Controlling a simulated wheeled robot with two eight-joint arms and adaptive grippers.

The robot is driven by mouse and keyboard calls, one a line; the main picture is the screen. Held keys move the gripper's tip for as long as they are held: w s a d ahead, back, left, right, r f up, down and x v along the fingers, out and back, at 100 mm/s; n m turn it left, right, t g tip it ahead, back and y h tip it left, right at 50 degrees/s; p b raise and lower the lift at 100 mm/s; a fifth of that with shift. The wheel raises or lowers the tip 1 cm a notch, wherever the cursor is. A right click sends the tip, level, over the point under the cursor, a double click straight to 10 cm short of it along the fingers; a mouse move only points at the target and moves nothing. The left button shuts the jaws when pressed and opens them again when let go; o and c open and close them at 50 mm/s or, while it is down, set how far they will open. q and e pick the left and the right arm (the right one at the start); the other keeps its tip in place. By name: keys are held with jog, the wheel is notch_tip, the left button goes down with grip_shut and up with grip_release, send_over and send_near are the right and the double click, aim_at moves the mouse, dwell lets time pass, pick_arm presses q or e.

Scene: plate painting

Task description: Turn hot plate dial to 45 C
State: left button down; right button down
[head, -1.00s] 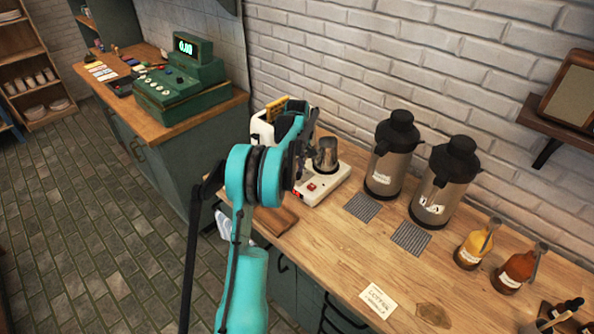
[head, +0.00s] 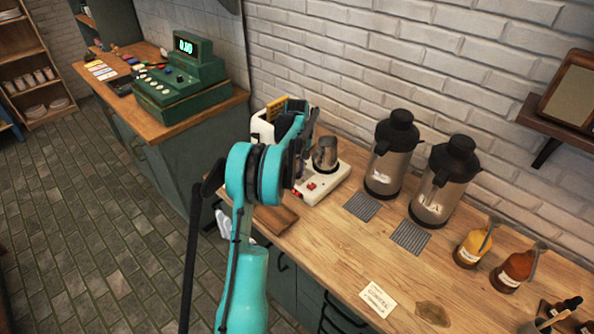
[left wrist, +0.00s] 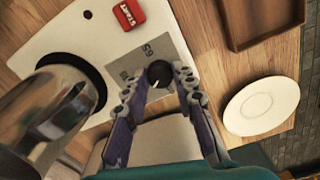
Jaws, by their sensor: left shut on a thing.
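The white hot plate (head: 328,186) stands on the wooden counter with a metal pitcher (head: 325,156) on it. In the left wrist view its corner shows a small black dial (left wrist: 159,73) with a pale pointer line, beside a grey panel (left wrist: 165,50) with printed numbers. I cannot read the dial's setting surely. My left gripper (left wrist: 158,79) is shut on the dial, one finger on each side of it. In the head view my own arm hides the dial and most of the fingers. My right gripper is not in view.
A red START button (left wrist: 129,13) lies near the dial. A white plate (left wrist: 262,102) and a brown wooden tray (left wrist: 233,35) are close to the right. Two dark-topped dispensers (head: 386,160) stand right of the hot plate. The front counter around the label card (head: 378,298) is mostly clear.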

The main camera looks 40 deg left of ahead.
aim_at(297, 173)
pick_arm(q)
jog(key=c, duration=1.2)
grip_release()
notch_tip(297, 173, up, 12)
